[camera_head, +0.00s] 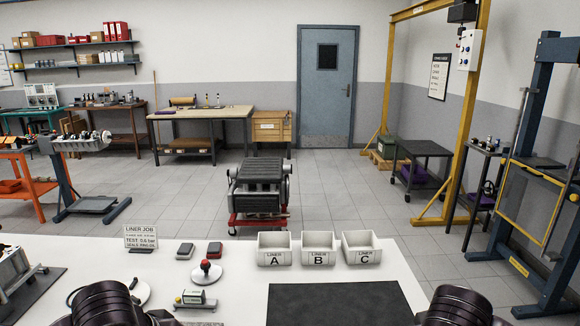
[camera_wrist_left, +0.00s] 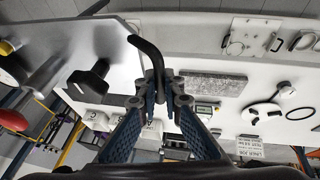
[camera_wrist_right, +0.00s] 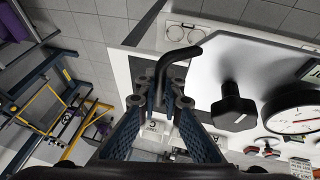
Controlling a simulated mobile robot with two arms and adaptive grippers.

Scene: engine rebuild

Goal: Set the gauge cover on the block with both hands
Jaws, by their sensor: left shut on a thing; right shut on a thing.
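The gauge cover is a pale flat plate with black knobs; part of it shows in the left wrist view (camera_wrist_left: 105,40) and part in the right wrist view (camera_wrist_right: 205,78). Its round dial gauge (camera_wrist_right: 296,118) is at the right of the right wrist view. My left gripper (camera_wrist_left: 158,100) is shut on a black bent handle (camera_wrist_left: 147,50) at one end. My right gripper (camera_wrist_right: 162,98) is shut on a similar black handle (camera_wrist_right: 178,55) at the other end. The head view does not show the cover or my fingertips. A dark engine block (camera_head: 258,178) stands on a red stand beyond the table.
A grey metal part (camera_head: 14,270) sits at the left edge.

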